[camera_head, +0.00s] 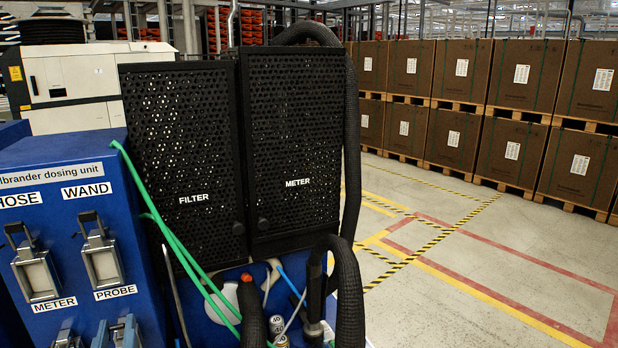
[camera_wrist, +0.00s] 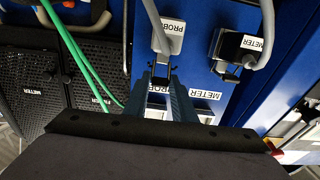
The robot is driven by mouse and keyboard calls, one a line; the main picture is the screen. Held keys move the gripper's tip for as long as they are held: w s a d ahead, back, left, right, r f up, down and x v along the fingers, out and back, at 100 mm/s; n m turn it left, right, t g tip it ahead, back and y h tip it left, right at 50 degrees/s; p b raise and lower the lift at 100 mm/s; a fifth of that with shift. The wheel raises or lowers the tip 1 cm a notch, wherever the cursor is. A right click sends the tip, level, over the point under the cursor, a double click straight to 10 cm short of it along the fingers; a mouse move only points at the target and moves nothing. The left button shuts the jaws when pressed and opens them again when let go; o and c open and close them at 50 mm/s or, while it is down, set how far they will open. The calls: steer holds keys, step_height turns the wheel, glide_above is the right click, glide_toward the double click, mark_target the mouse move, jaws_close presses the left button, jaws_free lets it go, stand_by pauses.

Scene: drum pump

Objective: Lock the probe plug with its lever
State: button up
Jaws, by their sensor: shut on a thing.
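In the wrist view, the probe plug (camera_wrist: 165,38) is a grey plug with a PROBE label and a grey cable, seated at the blue panel (camera_wrist: 197,45). A dark lever (camera_wrist: 160,72) is at its near end. My gripper (camera_wrist: 163,90) has its two blue-grey fingers at this lever and is shut on it; the fingers hide part of the lever and the PROBE panel label. I cannot tell the lever's exact angle.
The meter plug (camera_wrist: 236,48), with its own dark lever and cable, is close beside the probe plug. Latches hang under the HOSE (camera_head: 36,268) and WAND (camera_head: 101,256) labels. A green hose (camera_wrist: 85,62) and perforated black boxes (camera_head: 186,150) stand to one side.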

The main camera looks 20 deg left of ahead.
steer(key=shift+f+b, duration=0.15)
steer(key=shift+b, duration=0.8)
steer(key=o, duration=0.8)
steer(key=shift+s+d, duration=0.1)
steer(key=shift+s, duration=0.1)
steer(key=shift+r+p+v, duration=0.3)
steer(key=shift+p+v, duration=0.1)
steer(key=shift+v, duration=1.25)
steer(key=shift+r+p+v, duration=0.35)
steer(key=shift+p+v, duration=0.05)
steer(key=shift+v, duration=1.2)
steer(key=shift+r+p+v, duration=0.3)
steer(key=shift+p+v, duration=0.1)
steer(key=shift+v, duration=1.25)
